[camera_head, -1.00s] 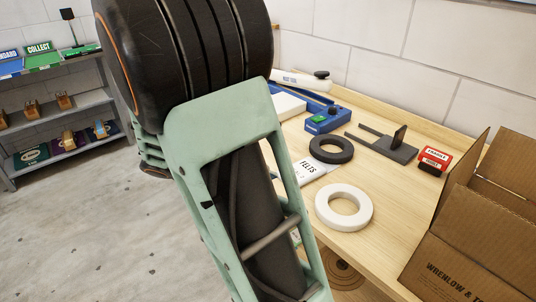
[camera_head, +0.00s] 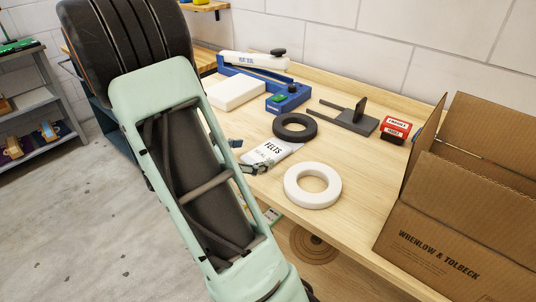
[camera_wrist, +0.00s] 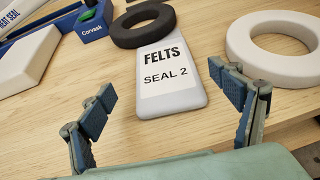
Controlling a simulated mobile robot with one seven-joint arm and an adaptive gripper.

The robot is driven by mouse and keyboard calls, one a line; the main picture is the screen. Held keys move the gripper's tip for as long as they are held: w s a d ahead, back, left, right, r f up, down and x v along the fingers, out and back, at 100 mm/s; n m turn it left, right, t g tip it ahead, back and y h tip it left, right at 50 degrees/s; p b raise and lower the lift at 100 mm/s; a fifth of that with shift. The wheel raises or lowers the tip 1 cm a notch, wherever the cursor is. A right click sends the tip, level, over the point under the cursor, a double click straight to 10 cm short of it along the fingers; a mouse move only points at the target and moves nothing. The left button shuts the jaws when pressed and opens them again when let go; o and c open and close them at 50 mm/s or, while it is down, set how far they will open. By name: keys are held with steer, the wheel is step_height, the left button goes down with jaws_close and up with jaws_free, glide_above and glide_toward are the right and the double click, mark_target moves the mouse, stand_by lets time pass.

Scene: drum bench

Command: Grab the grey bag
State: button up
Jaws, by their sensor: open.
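The grey bag (camera_head: 272,151), with a white label reading "FELTS SEAL 2", lies flat on the wooden bench, close to its front edge. In the wrist view the bag (camera_wrist: 190,106) is in the upper middle, its near end toward me. My gripper (camera_wrist: 168,92) is open and empty, with one blue-padded finger on each side of the bag's near end; neither visibly touches it. In the head view my gripper (camera_head: 243,157) shows partly behind my arm, at the bag's front-left end. The bag's far end meets or lies under a black ring (camera_head: 295,126); I cannot tell which.
A white ring (camera_head: 313,185) lies right of the bag. Behind are a blue heat sealer (camera_head: 288,98), a white block (camera_head: 236,92), a dark forked tool (camera_head: 357,120) and a red stamp (camera_head: 395,129). An open cardboard box (camera_head: 430,235) stands at the right. Bare bench lies between.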

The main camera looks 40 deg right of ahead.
mark_target(266, 152)
steer(key=x, duration=0.4)
steer(key=shift+s+d+f, duration=0.1)
steer(key=shift+s+d, duration=0.1)
steer(key=shift+d, duration=0.1)
steer(key=c, duration=1.3)
